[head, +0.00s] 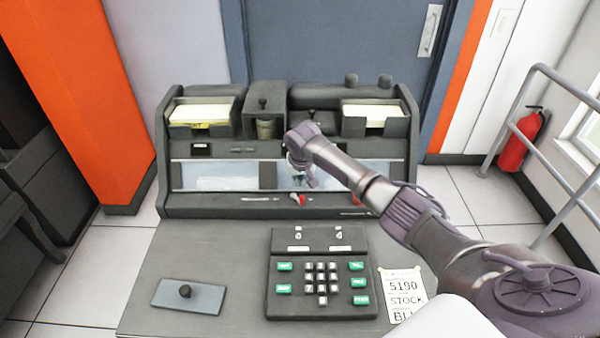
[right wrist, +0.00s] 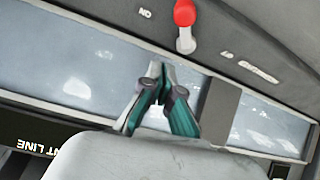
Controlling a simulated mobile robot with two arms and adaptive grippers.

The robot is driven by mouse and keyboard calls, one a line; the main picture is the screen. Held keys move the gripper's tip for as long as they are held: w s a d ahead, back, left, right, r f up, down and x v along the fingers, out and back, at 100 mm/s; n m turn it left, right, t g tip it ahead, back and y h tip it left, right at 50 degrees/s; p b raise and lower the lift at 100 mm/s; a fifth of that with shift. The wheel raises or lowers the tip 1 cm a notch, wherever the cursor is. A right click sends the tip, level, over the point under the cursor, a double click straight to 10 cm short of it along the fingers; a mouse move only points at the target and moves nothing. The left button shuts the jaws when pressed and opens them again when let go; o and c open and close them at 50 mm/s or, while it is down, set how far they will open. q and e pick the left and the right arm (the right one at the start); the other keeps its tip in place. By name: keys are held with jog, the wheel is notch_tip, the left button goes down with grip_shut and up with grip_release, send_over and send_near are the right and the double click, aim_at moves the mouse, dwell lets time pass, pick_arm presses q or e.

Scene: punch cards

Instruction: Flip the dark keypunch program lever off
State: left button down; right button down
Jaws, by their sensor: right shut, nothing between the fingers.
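The dark keypunch (head: 226,206) stands at the back of the desk. Its small program lever (head: 297,198) has a red tip and sits on the sloping front panel, below the window strip. In the right wrist view the lever (right wrist: 185,18) shows at the top, with a pale stem and an "ON" mark to one side; the mark on the other side is hard to read. My right gripper (head: 308,182) is in front of the window strip, just above the lever. Its fingertips (right wrist: 157,75) are together and empty, apart from the lever. My left gripper is out of view.
A dark keypad block (head: 322,247) with green and white keys sits on the desk (head: 215,245). A grey plate with a black knob (head: 188,298) lies at left, and a paper card (head: 402,290) at right. Card stacks (head: 202,112) rest on top of the machine.

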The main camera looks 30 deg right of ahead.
jog(key=s, duration=0.1)
jog(key=s+a+p, duration=0.1)
jog(key=shift+s+a+r, duration=0.1)
jog(key=shift+s+r, duration=0.05)
jog(key=shift+s, duration=0.25)
jog(key=shift+s+a+p, duration=0.2)
jog(key=shift+s+p, duration=0.15)
jog(key=shift+s, duration=0.1)
jog(key=shift+a+m+p, duration=0.15)
jog(key=shift+m+p, duration=0.15)
jog(key=shift+p, duration=0.15)
